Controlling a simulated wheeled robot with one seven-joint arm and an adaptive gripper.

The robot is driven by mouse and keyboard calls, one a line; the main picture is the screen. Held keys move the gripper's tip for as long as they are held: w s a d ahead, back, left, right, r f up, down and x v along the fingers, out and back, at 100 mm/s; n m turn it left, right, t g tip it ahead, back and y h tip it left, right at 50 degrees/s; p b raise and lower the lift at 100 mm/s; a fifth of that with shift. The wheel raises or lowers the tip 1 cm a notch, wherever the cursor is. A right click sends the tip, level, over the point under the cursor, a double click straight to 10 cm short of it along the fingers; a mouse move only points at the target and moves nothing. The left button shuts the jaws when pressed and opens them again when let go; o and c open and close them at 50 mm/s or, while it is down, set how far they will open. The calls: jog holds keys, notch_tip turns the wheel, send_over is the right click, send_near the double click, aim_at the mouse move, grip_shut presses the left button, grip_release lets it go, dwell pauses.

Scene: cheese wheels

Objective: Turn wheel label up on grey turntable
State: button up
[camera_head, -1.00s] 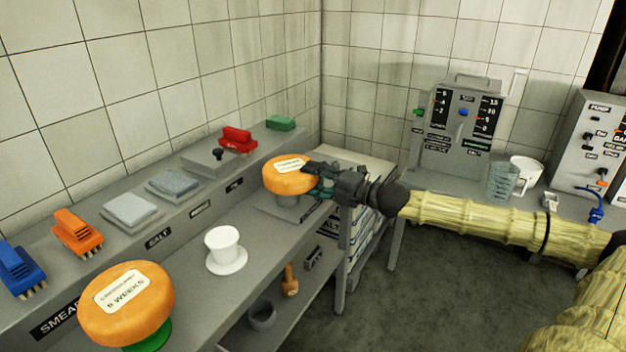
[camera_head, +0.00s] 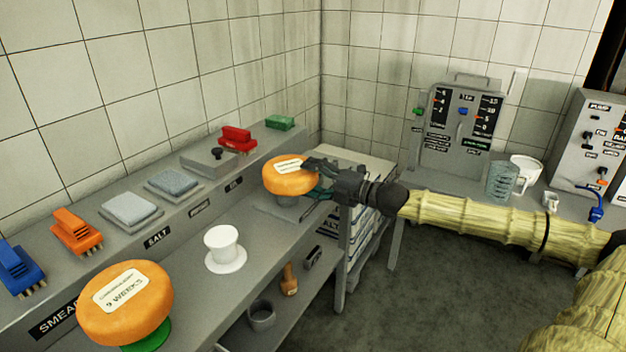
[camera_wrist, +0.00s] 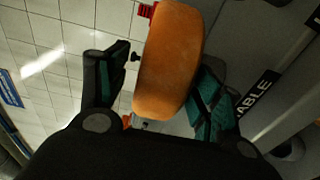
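An orange cheese wheel (camera_head: 280,182) sits on the grey turntable (camera_head: 287,202) at the far end of the bench, its white label (camera_head: 289,166) facing up. My gripper (camera_head: 318,180) is at the wheel's right side, one finger by the upper edge and one lower down. In the wrist view the wheel (camera_wrist: 168,65) stands edge-on between my spread fingers (camera_wrist: 160,80). A gap shows beside the left finger; whether the right finger touches the wheel is unclear. The turntable is mostly hidden under the wheel.
A second labelled wheel (camera_head: 125,308) rests on a green stand (camera_head: 150,337) in front. A white stand (camera_head: 224,249) lies between the wheels. Brushes and grey pads (camera_head: 130,208) line the back ledge. A gauge panel (camera_head: 462,130) stands at the right.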

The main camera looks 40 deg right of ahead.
jog(key=shift+a+f, duration=0.1)
jog(key=shift+f, duration=0.1)
jog(key=shift+s+d, duration=0.25)
jog(key=shift+s+d, duration=0.1)
jog(key=shift+s, duration=0.25)
jog(key=shift+v, duration=0.85)
jog(key=v, duration=0.9)
jog(key=shift+r, duration=0.25)
dwell(0.5)
